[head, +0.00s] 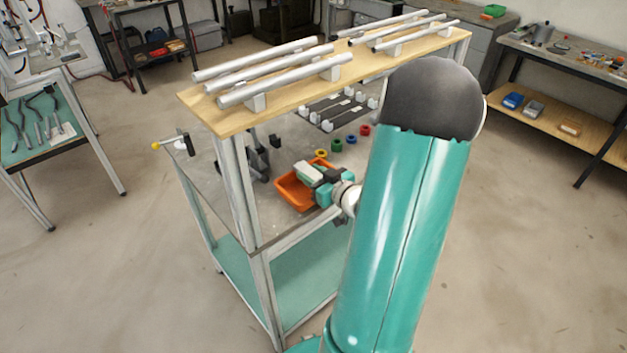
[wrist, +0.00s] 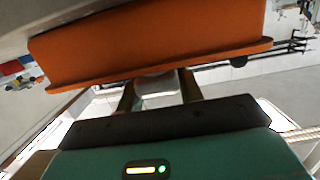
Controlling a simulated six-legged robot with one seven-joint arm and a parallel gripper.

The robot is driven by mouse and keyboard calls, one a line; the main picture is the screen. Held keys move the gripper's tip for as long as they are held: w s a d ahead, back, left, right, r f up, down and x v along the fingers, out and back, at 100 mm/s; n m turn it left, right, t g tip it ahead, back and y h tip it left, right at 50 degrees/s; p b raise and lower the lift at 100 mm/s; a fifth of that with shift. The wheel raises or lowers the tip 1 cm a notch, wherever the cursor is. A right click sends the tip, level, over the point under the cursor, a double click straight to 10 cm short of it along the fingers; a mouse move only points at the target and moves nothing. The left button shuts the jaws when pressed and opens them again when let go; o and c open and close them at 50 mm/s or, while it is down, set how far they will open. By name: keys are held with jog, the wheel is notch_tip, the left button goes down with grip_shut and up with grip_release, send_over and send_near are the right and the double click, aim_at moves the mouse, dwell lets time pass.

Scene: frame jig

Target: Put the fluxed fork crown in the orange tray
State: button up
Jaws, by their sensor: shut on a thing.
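The orange tray (head: 290,194) sits on the grey lower worktop, under the wooden shelf, in the head view. In the wrist view its wall and rim (wrist: 150,45) fill the upper part. My gripper (head: 311,174) is at the tray and covers part of it in the head view. In the wrist view my gripper's fingers (wrist: 157,91) are shut on a small pale grey piece, which I take for the fork crown (wrist: 156,84). It shows beside the tray's rim, mostly hidden by my gripper. I cannot tell any flux on it or whether it touches the tray.
A wooden shelf (head: 222,117) with several metal tubes stands above the worktop. A dark stand (head: 259,158) is left of the tray.

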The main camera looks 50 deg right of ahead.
notch_tip(320, 180, down, 2)
jog(key=shift+s+d+f, duration=0.1)
jog(key=shift+d+f, duration=0.05)
jog(key=shift+f, duration=0.3)
jog(key=shift+s+f, duration=0.15)
jog(key=shift+f, duration=0.3)
jog(key=o, duration=1.1)
jog(key=shift+f, duration=0.15)
jog(key=shift+c, duration=0.2)
jog(key=shift+r, duration=0.6)
jog(key=s, duration=0.3)
jog(key=s+a+r, duration=0.1)
jog(key=s, duration=0.3)
jog(key=s+r, duration=0.1)
jog(key=s, duration=0.3)
jog(key=shift+s+a+r, duration=0.15)
jog(key=shift+s+a, duration=0.05)
jog(key=shift+s, duration=0.05)
